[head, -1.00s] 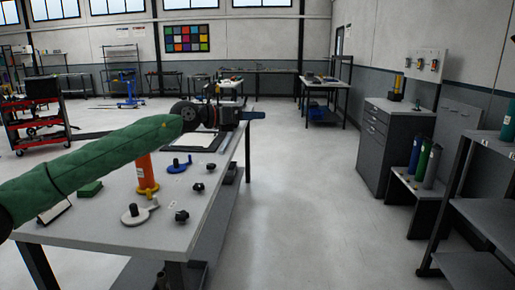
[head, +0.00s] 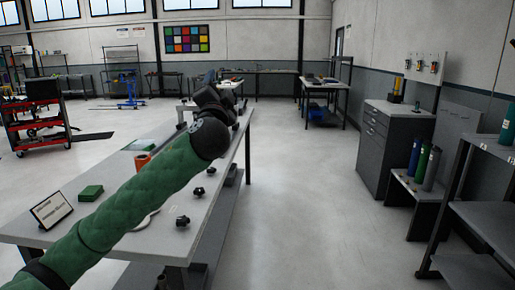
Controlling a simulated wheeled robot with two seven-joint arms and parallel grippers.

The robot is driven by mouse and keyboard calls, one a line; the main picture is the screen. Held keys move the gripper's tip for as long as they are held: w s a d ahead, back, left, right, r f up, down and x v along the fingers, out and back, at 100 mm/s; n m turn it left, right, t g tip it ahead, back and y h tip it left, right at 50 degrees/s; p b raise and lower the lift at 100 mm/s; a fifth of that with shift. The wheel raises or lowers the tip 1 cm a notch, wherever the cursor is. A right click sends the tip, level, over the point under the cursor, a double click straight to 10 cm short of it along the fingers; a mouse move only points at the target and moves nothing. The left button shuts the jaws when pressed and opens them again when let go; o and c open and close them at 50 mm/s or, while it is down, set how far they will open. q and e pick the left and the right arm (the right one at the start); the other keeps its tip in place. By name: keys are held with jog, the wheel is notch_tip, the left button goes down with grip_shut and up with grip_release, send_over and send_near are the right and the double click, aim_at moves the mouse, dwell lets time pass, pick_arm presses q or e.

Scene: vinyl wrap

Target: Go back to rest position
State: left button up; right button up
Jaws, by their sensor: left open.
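My left arm, in a green quilted sleeve, reaches from the lower left up across the workbench (head: 205,225). My left gripper (head: 226,95) is dark and small at the far end of the arm, above the back part of the bench. It is open, and I see nothing held in it. My right gripper is not in view. An orange roll (head: 142,161) on the bench is mostly hidden behind my left arm.
Black knobs (head: 183,221) lie near the bench's right edge. A green block (head: 91,192) and a tilted sign (head: 51,209) are at left. Open floor (head: 300,215) lies right of the bench. A grey cabinet (head: 390,145) and shelf with colored rolls (head: 422,167) stand farther right.

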pick_arm(q)
jog(key=s+a+f+n+g+h+p, duration=0.15)
jog(key=s+f+g, duration=0.35)
jog(key=f, duration=0.8)
jog(key=s+a+f+n+g+p, duration=0.1)
jog(key=s+f+n+g+p, duration=0.2)
jog(key=s+f, duration=0.7)
jog(key=s+a+f+n+g, duration=0.15)
jog(key=f+g, duration=0.35)
jog(key=f, duration=1)
jog(key=s+f+n+g+p, duration=0.1)
jog(key=s+f+g, duration=0.3)
jog(key=s+f, duration=0.8)
jog(key=s+f+n+g+p, duration=0.2)
jog(key=s+f, duration=1.1)
jog(key=s, duration=0.8)
jog(key=shift+g+p, duration=0.7)
jog(key=shift+g, duration=0.2)
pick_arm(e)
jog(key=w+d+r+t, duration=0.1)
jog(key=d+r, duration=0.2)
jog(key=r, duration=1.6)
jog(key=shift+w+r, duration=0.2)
pick_arm(q)
jog(key=shift+f+n, duration=0.1)
jog(key=shift+n, duration=0.2)
